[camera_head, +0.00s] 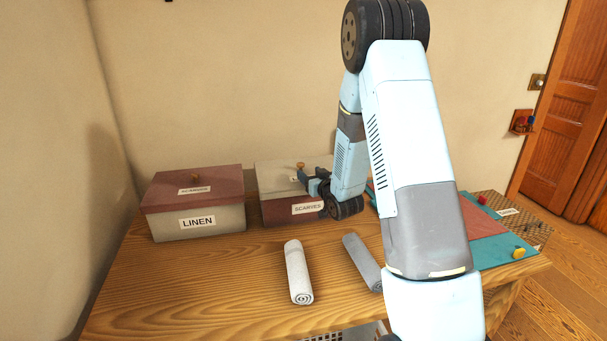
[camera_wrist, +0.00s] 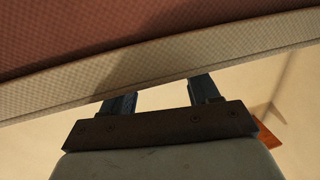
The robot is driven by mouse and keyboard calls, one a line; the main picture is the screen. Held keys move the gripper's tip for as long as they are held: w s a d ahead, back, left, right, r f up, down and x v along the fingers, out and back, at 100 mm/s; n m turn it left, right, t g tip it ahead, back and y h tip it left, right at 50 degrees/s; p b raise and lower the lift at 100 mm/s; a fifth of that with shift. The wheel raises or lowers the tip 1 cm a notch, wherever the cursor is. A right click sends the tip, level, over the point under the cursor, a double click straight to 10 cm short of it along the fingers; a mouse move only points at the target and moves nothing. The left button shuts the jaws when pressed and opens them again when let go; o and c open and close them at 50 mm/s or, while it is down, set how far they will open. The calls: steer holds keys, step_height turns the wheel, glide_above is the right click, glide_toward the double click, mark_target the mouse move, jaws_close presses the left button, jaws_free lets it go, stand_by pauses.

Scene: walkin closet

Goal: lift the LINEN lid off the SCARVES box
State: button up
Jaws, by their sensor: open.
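The SCARVES box (camera_head: 285,212) is dark red with a white label and stands on the wooden table. The cream LINEN lid (camera_head: 274,177) sits on it, with a small brown knob (camera_head: 300,166) on top. My gripper (camera_head: 304,178) is at the right part of this lid, close to the knob. In the wrist view, my gripper (camera_wrist: 163,93) has its two fingers apart with nothing seen between them. The lid's pale edge (camera_wrist: 60,93) crosses just beyond the fingers, with the red box wall (camera_wrist: 60,35) above it. The fingertips' contact with the lid cannot be told.
The cream LINEN box (camera_head: 227,218) with a red lid (camera_head: 190,182) stands to the left on the table (camera_head: 200,285). A white rolled cloth (camera_head: 298,272) and a grey one (camera_head: 361,260) lie in front. A teal mat (camera_head: 507,257) lies at right.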

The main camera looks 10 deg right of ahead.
mark_target(302, 167)
steer(key=shift+x, duration=2.85)
steer(key=shift+a+r, duration=0.15)
jaws_close()
